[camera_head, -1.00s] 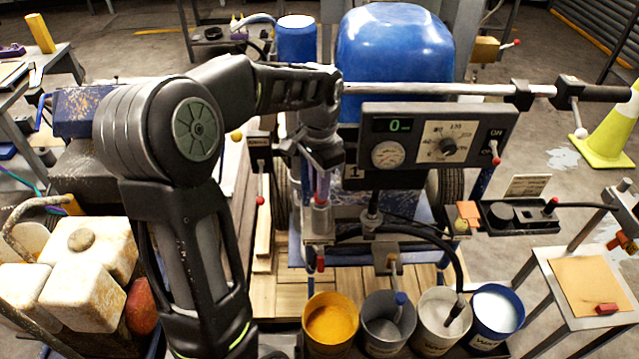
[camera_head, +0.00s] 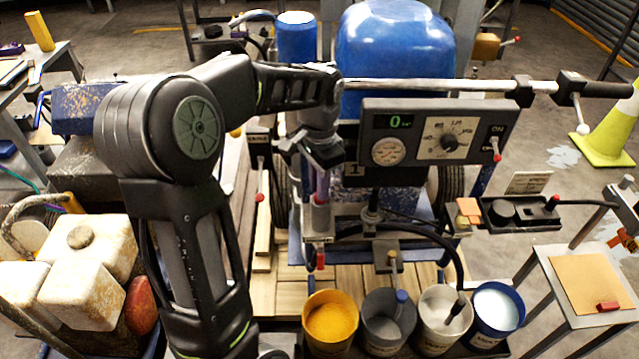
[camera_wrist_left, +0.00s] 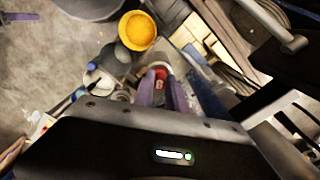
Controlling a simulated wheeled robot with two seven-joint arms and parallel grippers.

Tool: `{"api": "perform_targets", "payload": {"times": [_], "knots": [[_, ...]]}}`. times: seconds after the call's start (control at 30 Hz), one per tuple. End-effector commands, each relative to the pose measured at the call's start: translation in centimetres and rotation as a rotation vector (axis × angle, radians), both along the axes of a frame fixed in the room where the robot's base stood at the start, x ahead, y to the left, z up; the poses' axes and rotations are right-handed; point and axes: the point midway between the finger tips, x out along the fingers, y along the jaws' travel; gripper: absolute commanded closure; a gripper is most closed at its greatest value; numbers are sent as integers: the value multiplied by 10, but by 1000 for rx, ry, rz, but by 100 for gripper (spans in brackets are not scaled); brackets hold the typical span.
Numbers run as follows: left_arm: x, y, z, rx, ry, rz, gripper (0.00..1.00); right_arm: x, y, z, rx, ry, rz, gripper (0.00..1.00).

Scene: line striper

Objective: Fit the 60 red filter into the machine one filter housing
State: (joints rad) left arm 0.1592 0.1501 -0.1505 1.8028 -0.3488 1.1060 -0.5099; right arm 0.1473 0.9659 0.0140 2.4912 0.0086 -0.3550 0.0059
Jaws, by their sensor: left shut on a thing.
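My left gripper (camera_head: 320,180) points down in front of the machine, left of its control panel, with its jaws closed. In the left wrist view, its two purple fingers (camera_wrist_left: 162,93) are shut on a small red filter (camera_wrist_left: 160,84). The red filter also shows as a reddish band (camera_head: 320,199) below the fingers in the head view. A grey upright housing (camera_head: 318,226) stands directly beneath it, in line with the gripper. I cannot tell whether the filter touches the housing or sits in its mouth. My right gripper is not in view.
The control panel (camera_head: 437,133) and handlebar (camera_head: 440,86) stand close right of the gripper. Orange (camera_head: 330,322), grey (camera_head: 388,325), white (camera_head: 440,322) and blue (camera_head: 497,308) buckets line the front. Black hoses curve right of the housing.

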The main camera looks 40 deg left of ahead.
Motion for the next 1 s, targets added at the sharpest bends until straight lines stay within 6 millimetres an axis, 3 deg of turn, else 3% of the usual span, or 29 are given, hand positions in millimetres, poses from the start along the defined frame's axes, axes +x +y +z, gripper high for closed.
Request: {"api": "perform_targets", "payload": {"times": [0.53,0.57,0.6,0.83,1.0], "knots": [[0,0,-15,0,1,0,100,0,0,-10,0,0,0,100],[0,0,-14,0,0,0,81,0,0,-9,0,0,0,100],[0,0,-13,0,0,0,77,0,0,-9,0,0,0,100],[0,0,-13,0,0,0,59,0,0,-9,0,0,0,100],[0,0,-13,0,0,0,58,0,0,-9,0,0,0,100]]}}
